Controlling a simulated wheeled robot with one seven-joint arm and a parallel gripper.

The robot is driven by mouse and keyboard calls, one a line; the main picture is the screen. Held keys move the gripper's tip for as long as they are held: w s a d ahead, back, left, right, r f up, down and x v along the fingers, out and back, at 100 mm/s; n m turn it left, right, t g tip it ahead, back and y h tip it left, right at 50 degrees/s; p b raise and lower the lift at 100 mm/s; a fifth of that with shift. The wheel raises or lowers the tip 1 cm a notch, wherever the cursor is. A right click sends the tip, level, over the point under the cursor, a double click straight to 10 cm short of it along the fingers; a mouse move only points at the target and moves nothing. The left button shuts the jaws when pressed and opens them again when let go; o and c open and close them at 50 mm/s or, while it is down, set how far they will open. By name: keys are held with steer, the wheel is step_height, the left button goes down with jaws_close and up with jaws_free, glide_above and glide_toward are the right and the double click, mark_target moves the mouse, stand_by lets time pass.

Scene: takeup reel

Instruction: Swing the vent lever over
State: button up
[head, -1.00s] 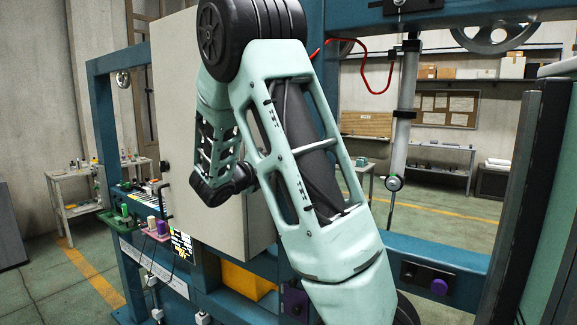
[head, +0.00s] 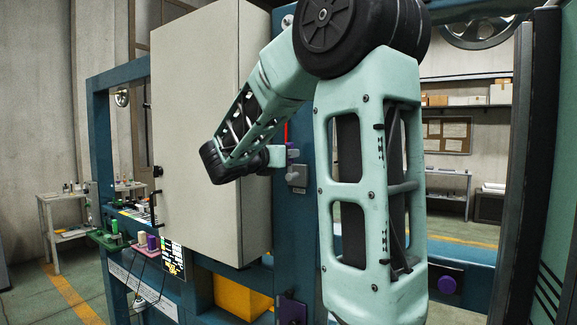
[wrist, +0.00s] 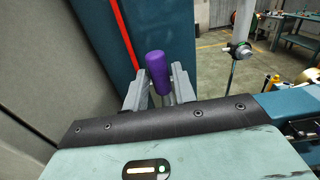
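A purple rounded handle (wrist: 158,72), likely the vent lever's grip, stands in front of a blue column in the wrist view. My gripper (wrist: 161,82) has its two grey fingers on either side of this handle. I cannot tell whether the fingers press on it. In the head view my gripper (head: 283,154) is at the blue column, just above a small grey plate (head: 297,177). The purple handle does not show clearly there, and the lever's pivot is hidden.
A large pale cabinet (head: 200,130) stands close to the left of my gripper. A red strip (wrist: 120,45) runs along the blue column (wrist: 163,25). A purple knob (head: 446,285) sits on the lower blue beam. A yellow bin (head: 240,298) is below the cabinet.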

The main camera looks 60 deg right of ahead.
steer(key=shift+o, duration=0.9)
steer(key=shift+r, duration=0.1)
steer(key=shift+w, duration=0.1)
steer(key=a+p, duration=0.1)
steer(key=a, duration=0.5)
steer(key=shift+w, duration=0.3)
steer(key=shift+a, duration=0.1)
steer(key=w+a+b, duration=0.2)
steer(key=a+b, duration=0.3)
steer(key=a, duration=1.2)
steer(key=shift+b, duration=0.3)
steer(key=shift+a, duration=0.1)
